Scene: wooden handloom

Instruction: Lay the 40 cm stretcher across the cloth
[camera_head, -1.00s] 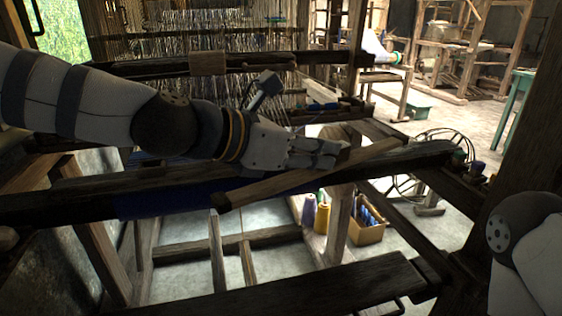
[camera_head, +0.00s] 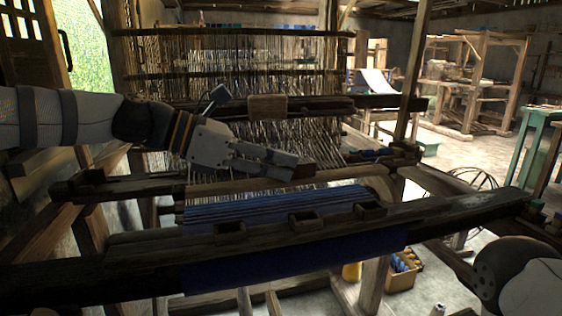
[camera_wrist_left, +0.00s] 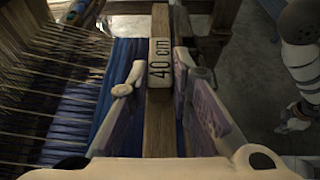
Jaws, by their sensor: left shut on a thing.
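The left gripper (camera_head: 300,168) is shut on the 40 cm stretcher, a wooden bar with a raised block. In the left wrist view the block, labelled "40 cm" (camera_wrist_left: 160,62), lies between the two fingers (camera_wrist_left: 155,80). The stretcher (camera_head: 345,176) runs left to right in the head view, behind the blue cloth (camera_head: 250,206). I cannot tell if it touches the cloth or the warp. The cloth (camera_wrist_left: 118,70) shows left of the bar in the left wrist view. My right gripper (camera_wrist_left: 293,122) shows small and dark there; its jaws are unclear.
A dark front beam (camera_head: 440,212) crosses the near side. Several small dark wooden blocks (camera_head: 305,222) stand along it. The warp threads (camera_head: 230,65) rise behind the gripper. A box of spools (camera_head: 402,272) stands on the floor to the right.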

